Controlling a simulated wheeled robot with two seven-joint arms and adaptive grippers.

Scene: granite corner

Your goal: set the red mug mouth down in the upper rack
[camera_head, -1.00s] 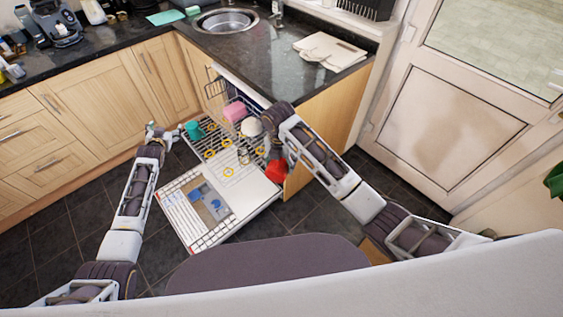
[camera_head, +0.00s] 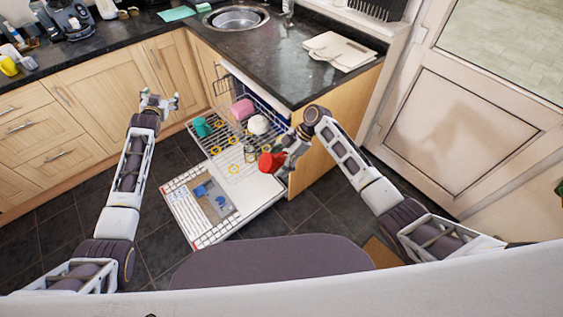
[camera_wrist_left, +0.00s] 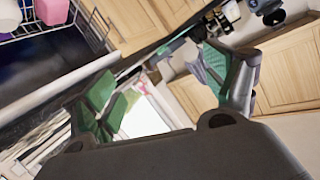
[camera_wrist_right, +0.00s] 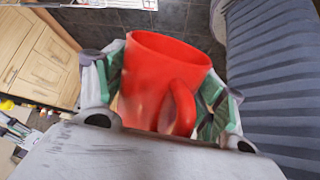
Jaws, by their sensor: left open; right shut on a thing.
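The red mug (camera_head: 271,161) is held by my right gripper (camera_head: 284,153), in front of the right side of the dishwasher racks. In the right wrist view the mug (camera_wrist_right: 160,80) fills the space between the green finger pads, its handle towards the camera.
A wooden end panel (camera_head: 335,120) stands right of the dishwasher. The dark floor is clear at the left.

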